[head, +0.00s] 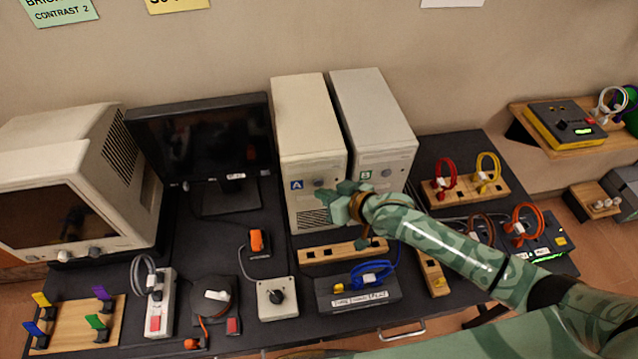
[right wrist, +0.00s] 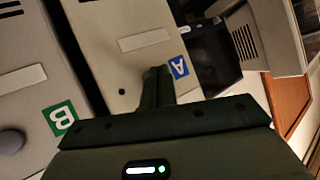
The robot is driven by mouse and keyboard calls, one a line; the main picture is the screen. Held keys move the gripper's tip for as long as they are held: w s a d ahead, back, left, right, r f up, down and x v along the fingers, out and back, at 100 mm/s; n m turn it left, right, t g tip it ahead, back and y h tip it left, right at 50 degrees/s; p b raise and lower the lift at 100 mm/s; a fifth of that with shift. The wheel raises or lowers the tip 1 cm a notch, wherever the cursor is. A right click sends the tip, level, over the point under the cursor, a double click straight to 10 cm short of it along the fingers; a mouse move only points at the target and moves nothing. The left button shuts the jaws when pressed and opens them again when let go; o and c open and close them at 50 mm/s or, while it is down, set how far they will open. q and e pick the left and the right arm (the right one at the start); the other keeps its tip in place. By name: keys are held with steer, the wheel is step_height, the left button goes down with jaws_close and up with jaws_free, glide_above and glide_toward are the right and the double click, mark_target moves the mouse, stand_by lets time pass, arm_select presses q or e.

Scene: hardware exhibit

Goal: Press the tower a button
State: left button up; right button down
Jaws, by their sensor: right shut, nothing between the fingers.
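Tower A (head: 306,115) is a beige computer case with a blue "A" label (head: 297,185) on its front. A small round button (head: 318,182) shows right of that label. My right gripper (head: 326,203) is at the front of tower A, just below the button. In the right wrist view its shut, empty fingers (right wrist: 158,85) point at the front of tower A (right wrist: 110,50), beside the blue label (right wrist: 180,66). They hide the button there. I cannot tell whether they touch the case. My left gripper is out of view.
Tower B (head: 372,115), with a green "B" label (right wrist: 60,118), stands close on the right. A black monitor (head: 205,140) is on the left. A wooden strip (head: 335,253) and a dark box with blue cable (head: 358,292) lie in front on the black table.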

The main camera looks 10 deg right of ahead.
steer(key=shift+w, duration=0.15)
stand_by(0.5)
steer(key=shift+w, duration=0.45)
stand_by(0.3)
steer(key=shift+s+p, duration=0.65)
